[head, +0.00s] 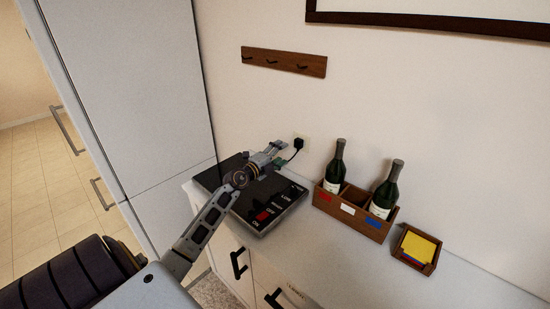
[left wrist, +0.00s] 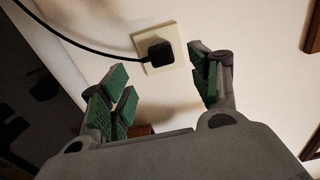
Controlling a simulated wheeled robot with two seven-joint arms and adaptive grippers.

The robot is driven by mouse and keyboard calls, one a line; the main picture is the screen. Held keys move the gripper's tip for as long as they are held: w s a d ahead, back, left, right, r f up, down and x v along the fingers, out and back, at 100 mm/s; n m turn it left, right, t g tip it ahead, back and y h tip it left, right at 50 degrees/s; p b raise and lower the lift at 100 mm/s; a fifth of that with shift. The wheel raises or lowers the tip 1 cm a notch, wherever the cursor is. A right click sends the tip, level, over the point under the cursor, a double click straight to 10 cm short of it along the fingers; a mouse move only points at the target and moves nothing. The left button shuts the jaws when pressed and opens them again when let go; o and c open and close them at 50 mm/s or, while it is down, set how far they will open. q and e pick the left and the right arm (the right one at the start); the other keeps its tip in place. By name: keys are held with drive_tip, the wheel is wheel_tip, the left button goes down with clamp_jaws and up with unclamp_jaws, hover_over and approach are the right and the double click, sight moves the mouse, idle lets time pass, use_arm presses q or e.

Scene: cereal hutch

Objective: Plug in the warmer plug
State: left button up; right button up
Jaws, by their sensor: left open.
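The black warmer plug (head: 298,143) is at the wall socket (head: 304,138), behind the warmer. In the left wrist view the plug (left wrist: 161,54) lies over the middle of the pale square socket plate (left wrist: 178,38), its cable running off to the upper left. I cannot tell how deep it sits. My left gripper (head: 281,149) reaches over the warmer towards the wall. In the left wrist view its green-padded fingers (left wrist: 163,88) are open and empty, with the plug beyond and between them. The black warmer (head: 262,212) lies on the counter. My right gripper is out of view.
A wooden crate (head: 350,229) with two bottles stands right of the warmer. A small wooden box (head: 410,262) with yellow cards is further right. A wooden hook rail (head: 284,61) hangs above. A tall white cabinet (head: 150,90) bounds the left side.

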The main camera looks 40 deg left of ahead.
use_arm(q)
drive_tip(key=shift+s+a, duration=0.1)
drive_tip(key=shift+s, duration=1.2)
drive_tip(key=shift+s, duration=0.1)
